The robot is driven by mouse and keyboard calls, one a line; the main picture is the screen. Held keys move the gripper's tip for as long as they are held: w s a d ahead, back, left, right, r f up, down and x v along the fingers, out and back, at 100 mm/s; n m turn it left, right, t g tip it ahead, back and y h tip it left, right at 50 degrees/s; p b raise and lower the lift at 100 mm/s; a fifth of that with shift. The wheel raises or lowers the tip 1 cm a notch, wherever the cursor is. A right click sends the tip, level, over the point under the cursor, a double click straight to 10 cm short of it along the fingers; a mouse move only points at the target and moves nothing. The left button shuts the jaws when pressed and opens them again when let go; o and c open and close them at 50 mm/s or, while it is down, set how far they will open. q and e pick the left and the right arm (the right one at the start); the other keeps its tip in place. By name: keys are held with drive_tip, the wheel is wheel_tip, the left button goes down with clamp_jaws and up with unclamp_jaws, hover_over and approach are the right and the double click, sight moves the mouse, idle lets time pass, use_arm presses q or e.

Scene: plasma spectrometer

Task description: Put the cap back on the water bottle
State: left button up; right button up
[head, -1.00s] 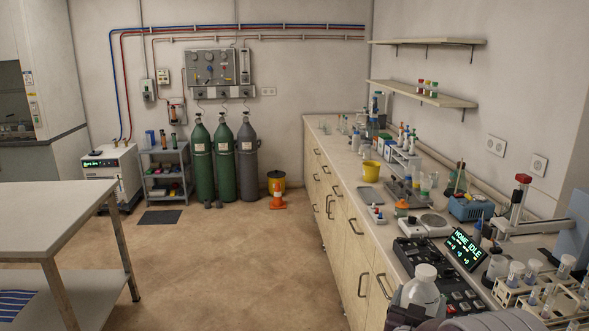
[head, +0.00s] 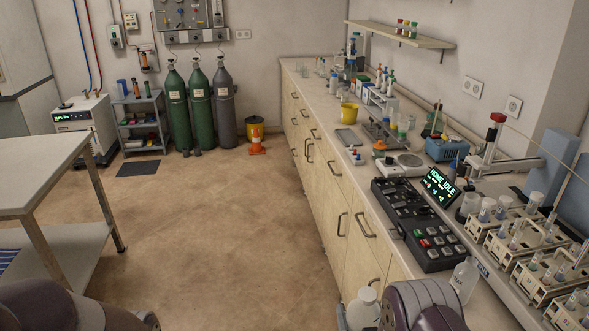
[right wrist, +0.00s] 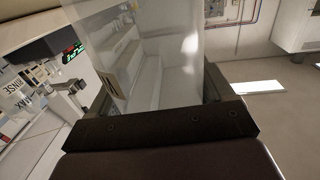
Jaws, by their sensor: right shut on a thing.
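I cannot make out a loose cap. Only part of my left arm shows at the lower left; its gripper is out of view.
Another translucent bottle (head: 465,281) stands on the counter near the front edge. A black keypad panel (head: 418,222), a lit display (head: 440,188) and tube racks (head: 515,238) crowd the counter. A white table (head: 40,172) is at left; the floor between is clear.

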drive_tip(key=shift+a, duration=0.1)
drive_tip(key=s+a+f+n+g+y, duration=0.1)
drive_tip(key=a+f+n+g+y, duration=0.1)
drive_tip(key=a+f+n+y, duration=0.2)
drive_tip(key=s+a+f+n+g+y, duration=0.2)
drive_tip(key=a+f+n+y, duration=0.2)
drive_tip(key=a+y, duration=0.3)
drive_tip(key=a, duration=0.3)
drive_tip(key=shift+s+a+y, duration=0.3)
drive_tip(key=shift+f, duration=0.1)
clamp_jaws()
use_arm(q)
wheel_tip(320, 180, up, 12)
drive_tip(key=s, duration=0.1)
drive_tip(key=shift+s, duration=0.2)
drive_tip(key=shift+f, duration=0.15)
wheel_tip(320, 180, down, 12)
drive_tip(key=w, duration=0.1)
drive_tip(key=shift+w, duration=0.15)
